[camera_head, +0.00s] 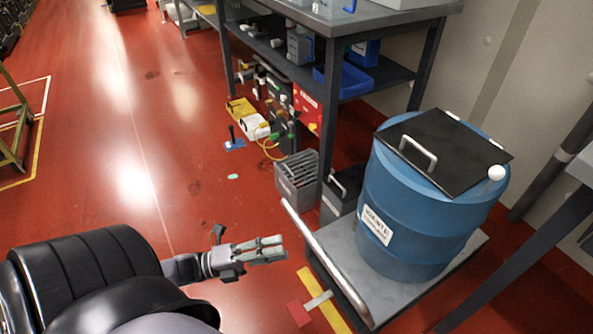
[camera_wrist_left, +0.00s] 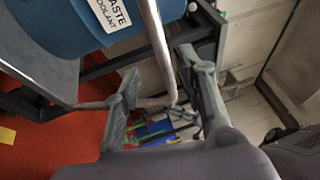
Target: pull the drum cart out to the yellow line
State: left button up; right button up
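The drum cart (camera_head: 398,298) is a grey flat platform carrying a blue waste drum (camera_head: 415,215) with a black lid. Its tubular metal handle (camera_head: 325,262) faces left and also shows in the left wrist view (camera_wrist_left: 155,45). My left gripper (camera_head: 284,248) is open, just left of the handle. In the left wrist view the bar shows between the two spread fingers (camera_wrist_left: 161,64); contact is not visible. A yellow strip (camera_head: 325,298) lies on the floor beside the cart's left edge. Another yellow line (camera_head: 36,155) runs at the far left. My right gripper is out of view.
A dark workbench (camera_head: 330,40) stands behind the cart. A grey crate (camera_head: 297,178) and a black box (camera_head: 342,192) sit close to the cart's back. A red block (camera_head: 299,313) with a grey bar lies across the yellow strip. The red floor to the left is mostly clear.

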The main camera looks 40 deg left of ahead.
pick_arm(q)
jog(key=shift+v, duration=1.2)
